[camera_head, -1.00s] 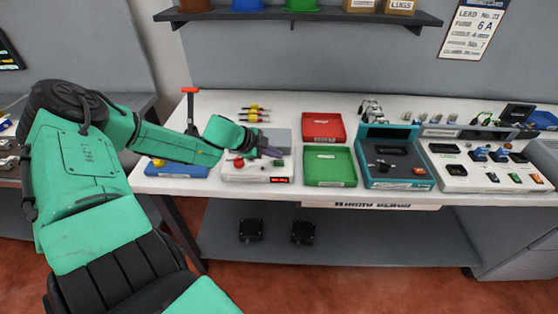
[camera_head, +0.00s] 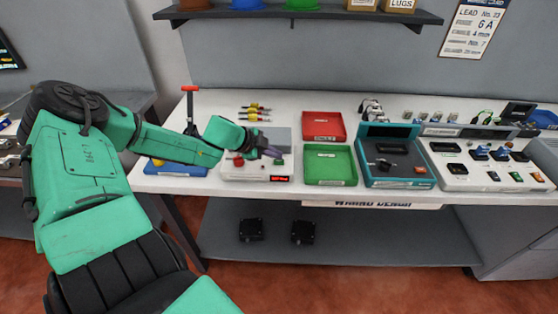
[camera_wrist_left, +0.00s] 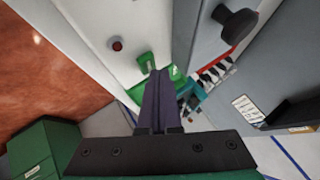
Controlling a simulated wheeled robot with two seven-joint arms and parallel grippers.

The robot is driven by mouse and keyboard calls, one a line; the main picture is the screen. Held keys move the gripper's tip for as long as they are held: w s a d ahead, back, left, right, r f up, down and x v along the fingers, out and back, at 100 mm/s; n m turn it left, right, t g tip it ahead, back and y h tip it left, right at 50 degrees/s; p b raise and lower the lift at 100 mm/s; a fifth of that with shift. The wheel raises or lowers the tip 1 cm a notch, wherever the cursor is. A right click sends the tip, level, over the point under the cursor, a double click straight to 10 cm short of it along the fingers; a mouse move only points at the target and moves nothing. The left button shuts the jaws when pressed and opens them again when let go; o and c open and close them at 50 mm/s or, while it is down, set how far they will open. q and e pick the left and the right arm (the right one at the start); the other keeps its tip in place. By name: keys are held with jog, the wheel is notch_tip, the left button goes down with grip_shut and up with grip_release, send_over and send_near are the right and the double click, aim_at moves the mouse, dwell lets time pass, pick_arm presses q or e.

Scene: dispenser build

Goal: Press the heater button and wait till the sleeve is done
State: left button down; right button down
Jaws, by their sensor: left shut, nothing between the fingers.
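The heater (camera_head: 231,173) is a white box with a grey top section and a lit red display (camera_head: 279,179), too small to read. A red round button (camera_head: 238,161) sits on its left part; a red round button also shows in the left wrist view (camera_wrist_left: 117,45). My left gripper (camera_head: 272,152) is shut and empty, over the right part of the heater. In the left wrist view its dark fingers (camera_wrist_left: 158,78) end close to a green piece (camera_wrist_left: 146,62) on the white panel; I cannot tell if they touch. No sleeve is clearly visible. My right gripper is out of view.
A red tray (camera_head: 309,136) and a green tray (camera_head: 308,179) stand right of the heater, then a teal-edged fixture (camera_head: 372,182) and a white test panel (camera_head: 465,181). A blue tray (camera_head: 184,171) is at left. Yellow-handled tools (camera_head: 250,119) lie behind.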

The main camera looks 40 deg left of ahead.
aim_at(275, 162)
pick_arm(q)
jog(key=shift+f+b, duration=0.3)
jog(key=shift+f, duration=0.2)
dwell(0.6)
jog(key=shift+r+p, duration=0.85)
notch_tip(275, 162, up, 5)
jog(key=p, duration=0.5)
jog(key=shift+r, duration=0.1)
dwell(0.6)
